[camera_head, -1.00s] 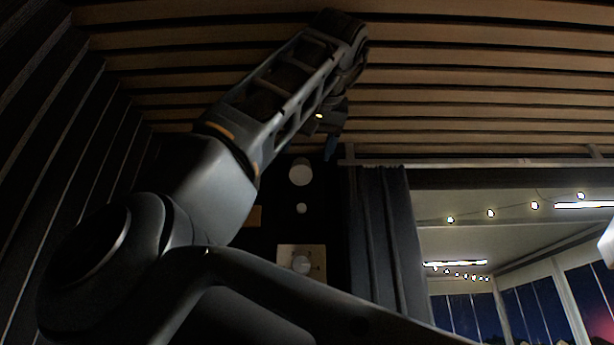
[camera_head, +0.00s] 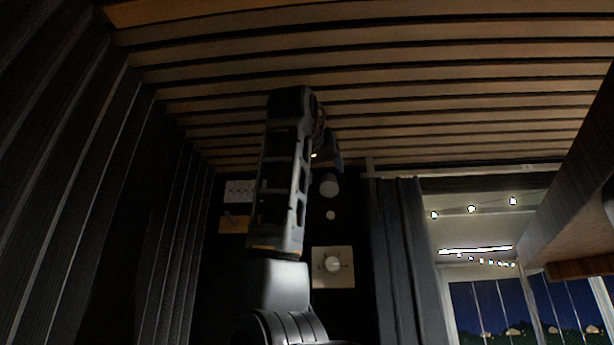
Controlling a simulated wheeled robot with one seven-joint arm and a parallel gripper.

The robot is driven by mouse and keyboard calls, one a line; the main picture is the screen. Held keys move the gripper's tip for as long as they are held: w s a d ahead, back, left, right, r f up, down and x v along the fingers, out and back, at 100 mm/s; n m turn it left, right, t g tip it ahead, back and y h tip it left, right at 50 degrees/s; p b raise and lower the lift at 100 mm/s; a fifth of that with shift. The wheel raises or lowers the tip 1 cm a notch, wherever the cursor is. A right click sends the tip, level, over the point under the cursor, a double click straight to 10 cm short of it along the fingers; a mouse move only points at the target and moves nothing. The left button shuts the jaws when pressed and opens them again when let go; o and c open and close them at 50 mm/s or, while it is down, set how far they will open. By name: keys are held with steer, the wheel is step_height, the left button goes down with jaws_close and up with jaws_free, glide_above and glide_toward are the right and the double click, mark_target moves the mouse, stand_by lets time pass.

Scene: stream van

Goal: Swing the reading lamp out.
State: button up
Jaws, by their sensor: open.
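My gripper (camera_head: 334,157) is partly in view at the far end of my raised arm, just above the dark panel on the back wall. A dark bluish finger shows there, and my own arm link covers much of the rest. It is open, and nothing shows in it. No clear lamp shape stands out. A pale round fitting (camera_head: 329,185) on the dark panel, just below the gripper, may be the reading lamp, but I cannot tell. Whether the gripper touches it cannot be made out.
Below the fitting are a small white knob (camera_head: 330,215) and a pale plate with a round dial (camera_head: 333,265). A white socket plate (camera_head: 239,191) and an orange-brown block (camera_head: 235,224) are left of my arm. A dark curtain (camera_head: 405,250) hangs right; a wooden shelf (camera_head: 575,205) juts in.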

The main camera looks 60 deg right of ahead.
mark_target(327, 177)
steer(key=shift+w+d, duration=0.2)
steer(key=shift+d, duration=0.25)
steer(key=shift+p+x, duration=1.3)
steer(key=shift+x, duration=2.05)
steer(key=c, duration=1)
steer(key=shift+o, duration=0.2)
steer(key=shift+r+y, duration=0.1)
steer(key=shift+y, duration=0.7)
steer(key=o, duration=1)
steer(key=shift+c, duration=0.2)
steer(key=shift+b+v, duration=1.2)
steer(key=shift+v, duration=2.75)
